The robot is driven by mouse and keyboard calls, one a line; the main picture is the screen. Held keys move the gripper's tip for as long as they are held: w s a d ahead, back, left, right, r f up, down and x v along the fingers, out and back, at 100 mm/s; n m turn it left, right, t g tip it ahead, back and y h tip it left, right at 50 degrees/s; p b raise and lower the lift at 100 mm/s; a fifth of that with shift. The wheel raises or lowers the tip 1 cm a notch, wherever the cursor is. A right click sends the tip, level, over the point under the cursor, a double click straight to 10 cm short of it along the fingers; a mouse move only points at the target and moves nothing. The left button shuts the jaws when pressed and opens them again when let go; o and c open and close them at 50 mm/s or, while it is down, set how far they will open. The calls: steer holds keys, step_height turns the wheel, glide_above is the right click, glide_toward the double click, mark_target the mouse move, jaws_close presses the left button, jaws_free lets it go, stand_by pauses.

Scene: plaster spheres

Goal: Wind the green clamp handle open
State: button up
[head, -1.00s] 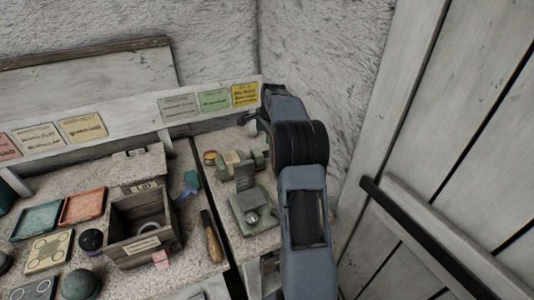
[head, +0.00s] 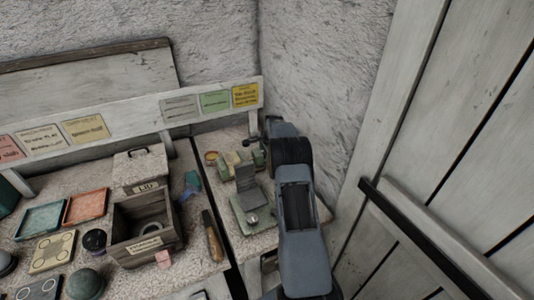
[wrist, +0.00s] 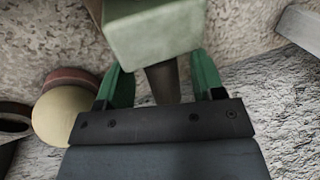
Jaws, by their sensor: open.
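The green clamp (head: 226,168) sits on the bench near the back wall, with a pale cream block between its jaws. My gripper (head: 257,148) is at the clamp's right end, mostly hidden behind my arm in the head view. In the wrist view my gripper (wrist: 161,74) is open, its two green fingers apart on either side of a dark round shaft (wrist: 162,84). A pale green block (wrist: 155,32) lies just beyond the fingertips. I cannot tell whether this block is the handle or the clamp body, or whether the fingers touch anything.
A green stand (head: 238,212) with an upright grey plate and a small ball is in front of the clamp. A wooden box (head: 128,222), a wooden-handled tool (head: 213,238) and trays lie left. The wall is close behind, and a plank door (head: 440,130) stands right.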

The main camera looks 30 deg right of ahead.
steer(key=shift+w+f, duration=0.15)
steer(key=shift+f, duration=0.35)
steer(key=c, duration=0.9)
steer(key=f+t+b, duration=0.1)
steer(key=b, duration=0.3)
steer(key=shift+t+b, duration=0.3)
steer(key=shift+b, duration=0.05)
steer(key=t+b, duration=0.2)
steer(key=b, duration=0.4)
steer(key=shift+r+t+h+b, duration=0.25)
steer(key=shift+t+b, duration=0.25)
steer(key=shift+b, duration=0.7)
